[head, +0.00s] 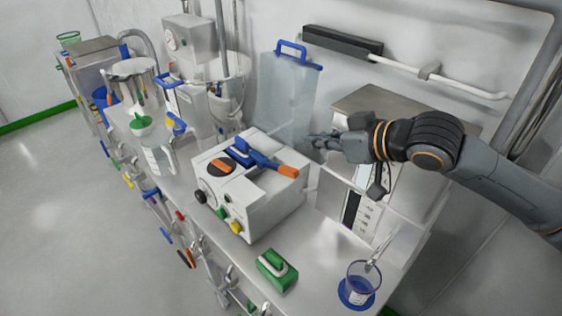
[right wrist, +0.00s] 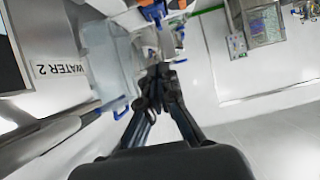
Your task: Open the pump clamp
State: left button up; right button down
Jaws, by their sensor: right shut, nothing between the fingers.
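The pump (head: 262,205) is a white box on the bench in the middle of the head view. Its clamp (head: 250,158) is a blue lever with an orange end, lying across the pump's top beside a dark and orange round part. My right gripper (head: 314,140) comes in from the right, above and behind the orange end, apart from the clamp. Its fingers are shut and empty. In the right wrist view the fingers (right wrist: 160,75) point up the picture, and blue and orange parts (right wrist: 152,10) show beyond them. My left gripper is not in view.
A clear container with a blue handle (head: 292,50) stands behind the pump. A jug (head: 158,155) stands left. A panel marked WATER 2 (right wrist: 65,70) shows in the wrist view.

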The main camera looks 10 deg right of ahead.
jog(key=p, duration=0.2)
send_over(294, 170)
jog(key=w+a, duration=0.1)
jog(key=shift+g+h, duration=0.3)
jog(key=shift+h, duration=0.1)
notch_tip(294, 170, down, 5)
jog(key=shift+w+f, duration=0.15)
jog(key=shift+f, duration=0.05)
jog(key=shift+s+d+f, duration=0.15)
jog(key=shift+s+f, duration=0.1)
jog(key=shift+f, duration=0.4)
jog(key=shift+s+d+f, duration=0.15)
jog(key=shift+s+f, duration=0.1)
jog(key=shift+f, duration=0.35)
jog(key=shift+s+d+f, duration=0.2)
jog(key=shift+s+f, duration=0.05)
jog(key=shift+f, duration=0.4)
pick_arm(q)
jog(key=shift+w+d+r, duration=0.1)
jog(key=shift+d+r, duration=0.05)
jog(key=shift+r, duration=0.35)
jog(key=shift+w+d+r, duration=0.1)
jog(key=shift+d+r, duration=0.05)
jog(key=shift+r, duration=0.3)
pick_arm(e)
jog(key=shift+a, duration=0.1)
